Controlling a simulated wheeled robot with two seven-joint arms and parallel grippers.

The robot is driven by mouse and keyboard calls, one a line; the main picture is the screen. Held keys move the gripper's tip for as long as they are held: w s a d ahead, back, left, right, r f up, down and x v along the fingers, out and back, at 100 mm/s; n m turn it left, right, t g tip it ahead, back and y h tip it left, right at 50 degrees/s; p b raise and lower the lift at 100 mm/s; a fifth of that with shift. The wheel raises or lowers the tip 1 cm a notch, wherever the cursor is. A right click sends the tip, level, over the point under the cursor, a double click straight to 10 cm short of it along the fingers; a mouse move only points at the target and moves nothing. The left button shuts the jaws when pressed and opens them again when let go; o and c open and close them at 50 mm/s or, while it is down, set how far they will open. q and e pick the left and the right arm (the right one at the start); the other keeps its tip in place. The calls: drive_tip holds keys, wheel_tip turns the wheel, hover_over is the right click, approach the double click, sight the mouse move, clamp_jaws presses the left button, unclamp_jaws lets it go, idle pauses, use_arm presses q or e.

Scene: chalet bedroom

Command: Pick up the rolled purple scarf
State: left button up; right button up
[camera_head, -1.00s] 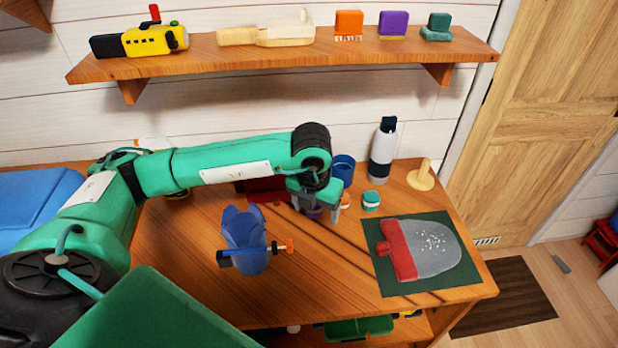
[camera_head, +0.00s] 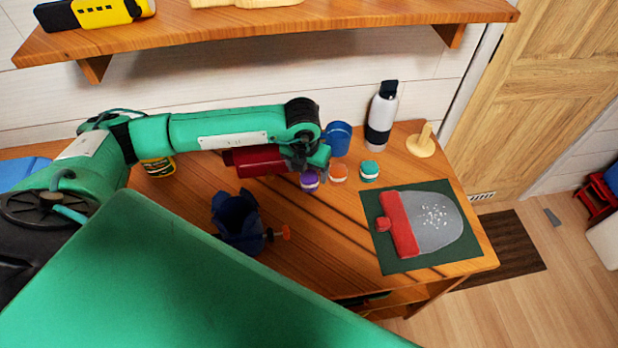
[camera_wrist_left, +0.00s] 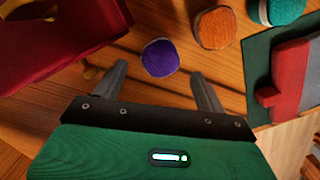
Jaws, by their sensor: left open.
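The rolled purple scarf (camera_head: 309,181) stands on the wooden table, a small round roll with a pale band, at the left end of a short row. In the left wrist view the purple roll (camera_wrist_left: 160,57) lies ahead of and between the fingertips, apart from both. My left gripper (camera_wrist_left: 162,75) is open and empty. In the head view the left gripper (camera_head: 312,166) hangs just above and behind the purple roll, its fingers partly hidden by its own wrist. My right gripper is not in view.
An orange roll (camera_head: 338,172) and a teal roll (camera_head: 369,170) stand right of the purple one. A dark red box (camera_head: 255,161) is close on the left. A blue cup (camera_head: 338,138) and a bottle (camera_head: 382,115) stand behind.

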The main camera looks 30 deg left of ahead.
sight(309, 175)
use_arm(q)
drive_tip(key=shift+f, duration=0.2)
drive_tip(key=shift+w+f+p, duration=0.1)
drive_tip(key=shift+f+p, duration=0.25)
drive_tip(key=shift+p, duration=0.1)
drive_tip(key=f, duration=0.1)
drive_tip(key=w+f+p, duration=0.1)
drive_tip(key=f, duration=0.1)
drive_tip(key=shift+f, duration=0.55)
drive_tip(key=shift+c, duration=0.6)
drive_tip(key=c, duration=0.9)
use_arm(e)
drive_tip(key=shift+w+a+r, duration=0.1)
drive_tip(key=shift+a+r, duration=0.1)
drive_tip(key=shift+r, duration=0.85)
